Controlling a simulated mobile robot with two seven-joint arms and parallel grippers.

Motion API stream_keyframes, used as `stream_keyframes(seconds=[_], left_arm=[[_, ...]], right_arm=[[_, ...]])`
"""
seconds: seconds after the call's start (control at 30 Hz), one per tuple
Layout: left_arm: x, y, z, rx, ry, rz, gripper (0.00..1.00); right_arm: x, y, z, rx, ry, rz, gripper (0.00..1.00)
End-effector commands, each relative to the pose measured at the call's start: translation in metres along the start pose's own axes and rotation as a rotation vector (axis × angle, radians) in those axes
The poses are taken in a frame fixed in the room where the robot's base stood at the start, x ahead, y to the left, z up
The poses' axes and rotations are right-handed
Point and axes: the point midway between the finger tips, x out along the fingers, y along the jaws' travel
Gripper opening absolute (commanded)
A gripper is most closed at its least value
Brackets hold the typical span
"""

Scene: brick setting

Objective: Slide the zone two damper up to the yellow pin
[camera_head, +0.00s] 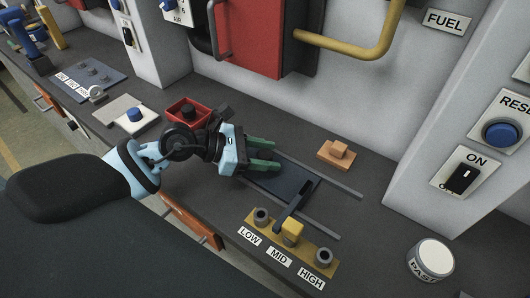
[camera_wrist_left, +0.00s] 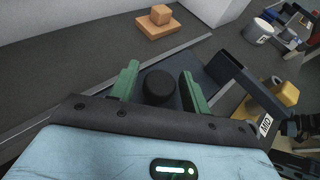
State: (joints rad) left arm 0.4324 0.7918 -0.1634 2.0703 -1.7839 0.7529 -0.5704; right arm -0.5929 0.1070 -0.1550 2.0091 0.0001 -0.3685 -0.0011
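The damper is a dark blue-grey plate (camera_head: 285,181) lying between two grey rails, with an arm (camera_head: 295,202) reaching toward the label strip. The tip of this arm is close beside the yellow pin (camera_head: 292,232) at MID; I cannot tell whether they touch. In the left wrist view the plate's black round knob (camera_wrist_left: 160,88) stands between the green fingers of my left gripper (camera_wrist_left: 161,88), with gaps on both sides. The yellow pin (camera_wrist_left: 288,93) is at the right there. In the head view my left gripper (camera_head: 263,156) hides the knob.
An orange block (camera_head: 336,152) sits behind the far rail. Posts stand at LOW (camera_head: 262,217) and HIGH (camera_head: 323,257). A red tray (camera_head: 187,112) is left of my gripper. A white round container (camera_head: 431,259) stands at the right. The counter between is clear.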

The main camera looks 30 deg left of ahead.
Motion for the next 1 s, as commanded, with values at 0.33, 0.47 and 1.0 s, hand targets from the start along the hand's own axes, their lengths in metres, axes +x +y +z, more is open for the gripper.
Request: stream_keyframes(seconds=[0.33,0.47,1.0], left_arm=[[-0.001,0.001,0.0,0.0,0.0,0.001,0.53],[-0.011,0.001,-0.002,-0.001,0.002,0.002,0.53],[-0.074,0.0,-0.001,-0.002,0.001,0.0,0.53]], right_arm=[[0.0,0.0,0.001,0.0,-0.002,0.0,0.43],[0.001,0.0,0.003,0.001,-0.006,-0.001,0.43],[0.006,-0.001,0.013,0.003,-0.019,-0.003,0.43]])
